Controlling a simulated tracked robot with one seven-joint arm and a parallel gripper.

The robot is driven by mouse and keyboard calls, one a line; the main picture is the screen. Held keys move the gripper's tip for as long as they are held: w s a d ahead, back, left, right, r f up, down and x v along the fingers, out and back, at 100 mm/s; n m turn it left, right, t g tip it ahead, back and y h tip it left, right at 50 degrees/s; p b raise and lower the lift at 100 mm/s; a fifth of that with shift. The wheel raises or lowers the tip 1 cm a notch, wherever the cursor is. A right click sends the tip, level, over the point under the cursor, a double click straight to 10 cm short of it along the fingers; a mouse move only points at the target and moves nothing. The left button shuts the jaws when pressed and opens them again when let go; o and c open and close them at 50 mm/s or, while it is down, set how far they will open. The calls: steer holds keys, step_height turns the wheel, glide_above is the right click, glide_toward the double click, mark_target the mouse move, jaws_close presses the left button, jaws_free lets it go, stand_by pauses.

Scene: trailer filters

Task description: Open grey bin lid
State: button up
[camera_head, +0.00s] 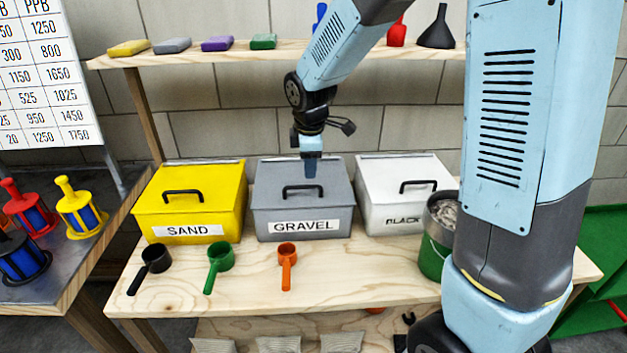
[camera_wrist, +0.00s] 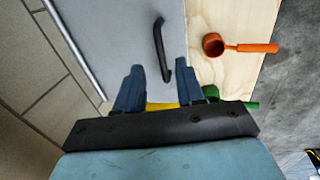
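The grey bin (camera_head: 303,221) labelled GRAVEL stands on the wooden bench between the yellow and white bins. Its lid (camera_head: 275,183) is closed and has a black handle (camera_head: 303,192). My gripper (camera_head: 310,172) is above the lid, pointing down, just behind the handle in the head view. In the wrist view my gripper (camera_wrist: 160,85) has its two blue fingers apart with nothing between them. The handle (camera_wrist: 161,50) shows beyond the fingertips, close to the right finger; I cannot tell whether they touch.
A yellow SAND bin (camera_head: 192,205) stands left and a white bin (camera_head: 400,190) right, both closed. Black (camera_head: 151,266), green (camera_head: 219,263) and orange (camera_head: 287,262) scoops lie in front. A green bucket (camera_head: 432,258) is at right. A shelf (camera_head: 225,54) runs above.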

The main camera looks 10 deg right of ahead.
mark_target(310, 187)
steer(key=f, duration=0.3)
steer(key=w+f, duration=0.1)
steer(key=f, duration=0.2)
steer(key=shift+w+f, duration=0.1)
steer(key=shift+f, duration=0.05)
jaws_close()
stand_by(0.5)
